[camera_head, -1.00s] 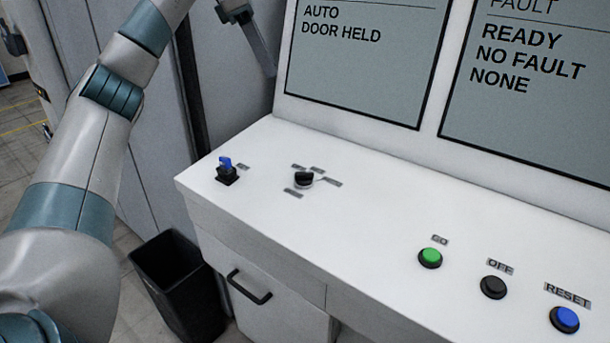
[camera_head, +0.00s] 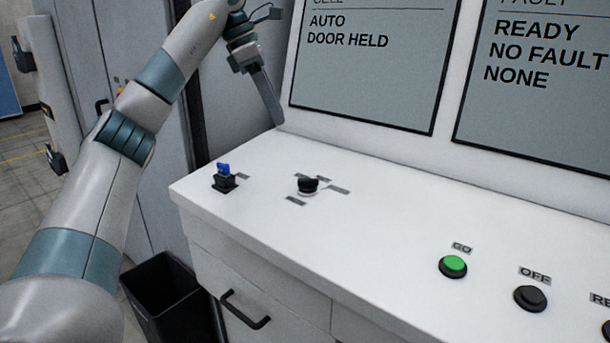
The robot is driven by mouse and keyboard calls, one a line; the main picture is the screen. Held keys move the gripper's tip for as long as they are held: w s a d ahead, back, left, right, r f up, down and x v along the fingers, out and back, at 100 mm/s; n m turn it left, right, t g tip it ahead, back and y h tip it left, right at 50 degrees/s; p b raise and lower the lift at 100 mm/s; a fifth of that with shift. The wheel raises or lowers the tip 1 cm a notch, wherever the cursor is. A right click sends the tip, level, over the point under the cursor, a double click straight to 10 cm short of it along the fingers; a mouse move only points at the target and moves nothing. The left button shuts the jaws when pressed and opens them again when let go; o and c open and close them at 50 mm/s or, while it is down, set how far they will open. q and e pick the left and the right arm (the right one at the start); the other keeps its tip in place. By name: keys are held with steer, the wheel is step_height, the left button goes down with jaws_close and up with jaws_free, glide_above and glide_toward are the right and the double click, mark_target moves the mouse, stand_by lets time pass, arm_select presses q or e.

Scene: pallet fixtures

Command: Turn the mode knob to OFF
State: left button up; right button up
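The mode knob (camera_head: 307,186) is a small black knob on the white console top, with several small grey labels around it. The labels are too small to read, and I cannot tell which one the knob points at. My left gripper (camera_head: 276,120) hangs from the upper left, above and behind the knob, apart from it. Its fingers show as one long grey strip, so its opening is unclear. The screen (camera_head: 370,80) reads AUTO and DOOR HELD. My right gripper is out of view.
A blue key switch (camera_head: 223,180) stands left of the knob. A green GO button (camera_head: 453,265) and a black OFF button (camera_head: 530,297) sit to the right. A second screen (camera_head: 540,120) rises behind. A black bin (camera_head: 165,295) stands on the floor.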

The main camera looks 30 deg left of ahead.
mark_target(308, 178)
arm_select(q)
steer(key=shift+f, duration=0.1)
